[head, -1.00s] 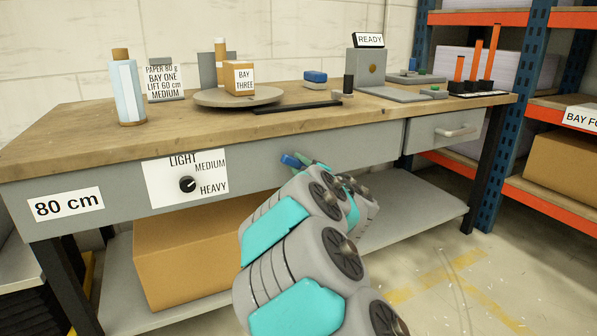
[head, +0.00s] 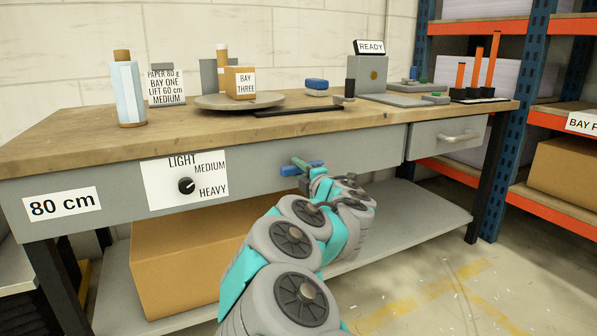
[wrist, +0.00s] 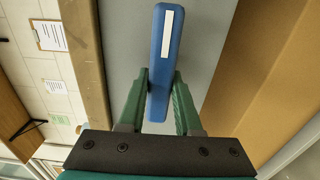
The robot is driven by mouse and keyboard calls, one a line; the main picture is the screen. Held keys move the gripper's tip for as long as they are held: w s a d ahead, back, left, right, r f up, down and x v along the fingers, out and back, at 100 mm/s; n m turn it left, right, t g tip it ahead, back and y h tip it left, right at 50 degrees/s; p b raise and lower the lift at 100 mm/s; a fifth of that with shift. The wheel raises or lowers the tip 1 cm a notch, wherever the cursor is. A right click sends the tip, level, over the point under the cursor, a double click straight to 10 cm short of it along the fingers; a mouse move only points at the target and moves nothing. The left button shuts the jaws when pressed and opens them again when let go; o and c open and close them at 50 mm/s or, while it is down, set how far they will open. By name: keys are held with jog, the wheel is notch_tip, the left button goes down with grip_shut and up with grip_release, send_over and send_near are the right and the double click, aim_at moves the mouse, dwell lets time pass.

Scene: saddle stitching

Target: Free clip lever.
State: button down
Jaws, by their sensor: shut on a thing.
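The clip lever looks to be the blue bar with a white stripe (wrist: 165,50) in the wrist view, in front of the bench's grey front panel. It also shows in the head view as a small blue bar (head: 290,170) below the bench top. My gripper (wrist: 161,85) has its two green fingers shut on the lower part of the bar, one on each side. In the head view my gripper (head: 306,166) is at the front panel, right of the dial. What the bar is fixed to is hidden.
The wooden bench top (head: 185,130) overhangs just above my gripper. The dial (head: 187,186) is to the left and a drawer (head: 447,133) to the right. A cardboard box (head: 190,265) stands on the shelf below. The bench top carries a bottle (head: 127,90) and a round turntable (head: 215,101).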

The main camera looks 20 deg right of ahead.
dwell(0.3)
jog(key=c, duration=0.6)
grip_release()
jog(key=s, duration=0.8)
jog(key=shift+w+d, duration=0.1)
